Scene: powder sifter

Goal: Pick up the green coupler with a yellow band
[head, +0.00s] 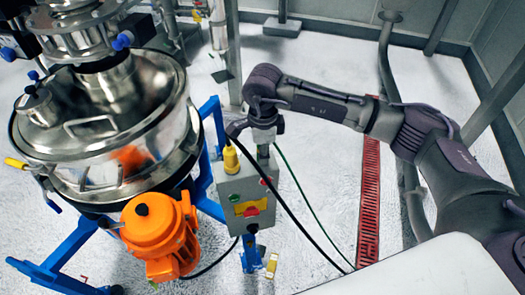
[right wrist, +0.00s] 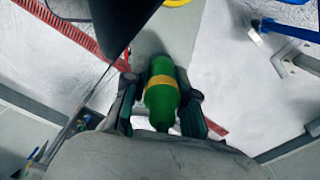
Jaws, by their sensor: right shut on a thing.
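The green coupler with a yellow band (right wrist: 161,106) is between the two fingers of my right gripper (right wrist: 160,92) in the right wrist view. The fingers are shut on it from both sides. In the head view my right gripper (head: 264,138) points down at the back edge of the grey control box (head: 232,180). The coupler is mostly hidden there by the gripper. A green cable (head: 292,180) runs from near the gripper to the floor. I cannot tell whether the coupler touches the box. My left gripper is not in view.
A yellow connector (head: 231,158) with a black cable stands on the box, left of my right gripper. The steel sifter (head: 105,130), its blue frame (head: 212,150) and an orange motor (head: 158,235) are at left. A red floor grate (head: 369,190) and open floor lie at right.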

